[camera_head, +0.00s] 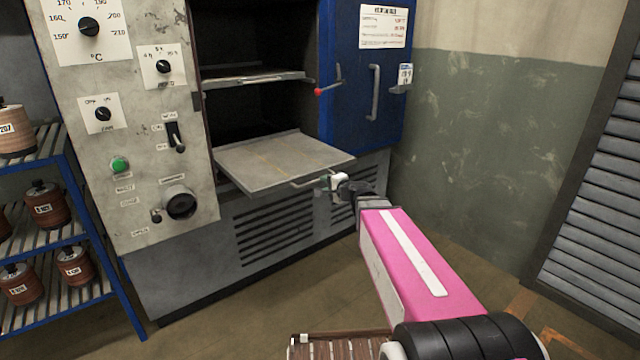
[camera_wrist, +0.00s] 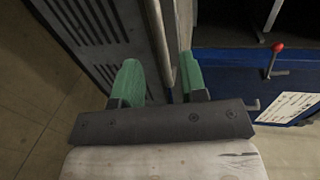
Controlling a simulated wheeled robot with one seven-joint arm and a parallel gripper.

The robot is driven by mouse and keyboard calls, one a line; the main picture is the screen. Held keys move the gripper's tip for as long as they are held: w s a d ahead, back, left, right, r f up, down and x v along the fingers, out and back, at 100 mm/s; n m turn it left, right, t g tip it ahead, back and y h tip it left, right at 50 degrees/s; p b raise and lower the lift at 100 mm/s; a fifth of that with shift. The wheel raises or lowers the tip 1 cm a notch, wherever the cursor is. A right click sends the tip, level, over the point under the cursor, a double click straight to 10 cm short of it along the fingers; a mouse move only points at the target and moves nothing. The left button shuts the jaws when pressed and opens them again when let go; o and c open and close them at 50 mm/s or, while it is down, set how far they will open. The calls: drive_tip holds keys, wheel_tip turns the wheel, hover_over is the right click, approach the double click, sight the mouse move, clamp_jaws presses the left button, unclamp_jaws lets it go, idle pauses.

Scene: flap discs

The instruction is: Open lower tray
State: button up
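The lower tray (camera_head: 270,162) is a flat grey metal plate, drawn well out of the oven's open chamber. A thin handle (camera_head: 308,183) sits on its front edge. My gripper (camera_head: 328,182) is at the right end of this handle. In the wrist view my gripper (camera_wrist: 160,82) has its two green fingers spread apart. The tray's edge and handle bar (camera_wrist: 168,50) run between them, with a gap visible beside the right finger. Whether either finger touches the bar is hard to see.
An upper tray (camera_head: 255,78) stays inside the chamber. The blue oven door (camera_head: 362,85) stands open at the right, with a red-knobbed lever (camera_head: 325,88). A control panel (camera_head: 135,130) and a blue rack (camera_head: 75,245) of coils stand left. Floor in front is partly clear.

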drive_tip(key=v, duration=0.4)
drive_tip(key=shift+s+d, duration=0.15)
drive_tip(key=shift+s, duration=0.1)
drive_tip(key=s+f+n+g+h, duration=0.3)
drive_tip(key=s+f+n+g, duration=0.55)
drive_tip(key=f, duration=0.55)
drive_tip(key=s+d+f+n+g+h, duration=0.2)
drive_tip(key=s+d+f+g+h, duration=0.2)
drive_tip(key=s+d+f, duration=0.3)
drive_tip(key=shift+s+d+n+h, duration=0.35)
drive_tip(key=shift+s+d+h, duration=0.15)
drive_tip(key=shift+s+h, duration=0.5)
